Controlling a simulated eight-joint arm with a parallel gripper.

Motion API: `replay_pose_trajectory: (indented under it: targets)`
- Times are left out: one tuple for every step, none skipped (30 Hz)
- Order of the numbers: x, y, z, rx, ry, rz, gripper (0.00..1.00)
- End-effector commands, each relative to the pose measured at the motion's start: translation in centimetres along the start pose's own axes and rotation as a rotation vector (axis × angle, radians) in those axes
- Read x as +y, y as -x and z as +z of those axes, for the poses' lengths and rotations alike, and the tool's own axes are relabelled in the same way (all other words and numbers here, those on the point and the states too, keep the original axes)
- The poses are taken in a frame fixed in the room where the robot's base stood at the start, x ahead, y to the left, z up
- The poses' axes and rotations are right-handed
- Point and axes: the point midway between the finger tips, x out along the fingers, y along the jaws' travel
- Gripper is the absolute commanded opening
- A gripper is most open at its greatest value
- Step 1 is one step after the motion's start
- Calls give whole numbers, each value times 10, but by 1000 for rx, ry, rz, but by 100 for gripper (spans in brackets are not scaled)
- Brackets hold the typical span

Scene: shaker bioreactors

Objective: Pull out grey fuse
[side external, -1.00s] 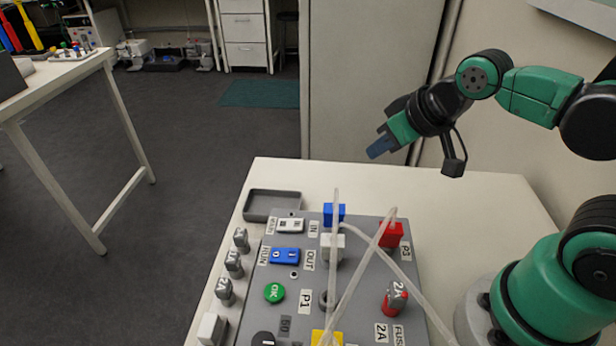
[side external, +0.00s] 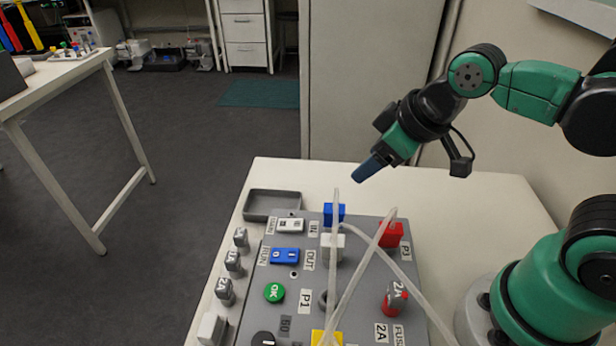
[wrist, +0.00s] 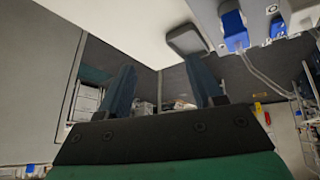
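My gripper (side external: 366,171) is in the air above the back of the table, well up and behind the fuse, and touches nothing. In the wrist view the two blue fingers of my gripper (wrist: 162,80) are spread apart with nothing between them. The fuse cannot be made out in the wrist view.
Several grey 2A pieces (side external: 233,263) stand along the panel's left edge. A grey tray (side external: 272,205) lies behind the panel. Clear tubes (side external: 362,240) arch over the panel near the fuse, by a red block (side external: 391,234) and a blue block (side external: 334,213). The table's back right is bare.

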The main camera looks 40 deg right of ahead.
Motion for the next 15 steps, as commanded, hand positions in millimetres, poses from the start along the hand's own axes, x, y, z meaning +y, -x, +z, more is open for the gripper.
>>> replay_pose_trajectory:
  targets:
    - [-18, 3, 1, -33, 166, -45, 59]
    - [-29, 6, 3, -57, 286, -76, 59]
    - [-44, 11, 7, -89, 459, -121, 59]
    - [-55, 15, 10, -110, 595, -158, 59]
    - [-65, 20, 14, -130, 727, -194, 59]
    - [-77, 26, 20, -151, 896, -242, 59]
    - [-85, 31, 24, -165, 1018, -278, 59]
    - [-92, 36, 29, -176, 1134, -313, 59]
    - [-100, 42, 34, -189, 1281, -359, 59]
    - [-105, 47, 39, -196, 1383, -392, 59]
    - [-110, 52, 43, -202, 1478, -423, 59]
    - [-115, 58, 48, -208, 1594, -462, 59]
    - [-118, 62, 51, -211, 1671, -489, 59]
    - [-121, 65, 54, -214, 1740, -513, 59]
    - [-123, 69, 58, -216, 1819, -542, 59]
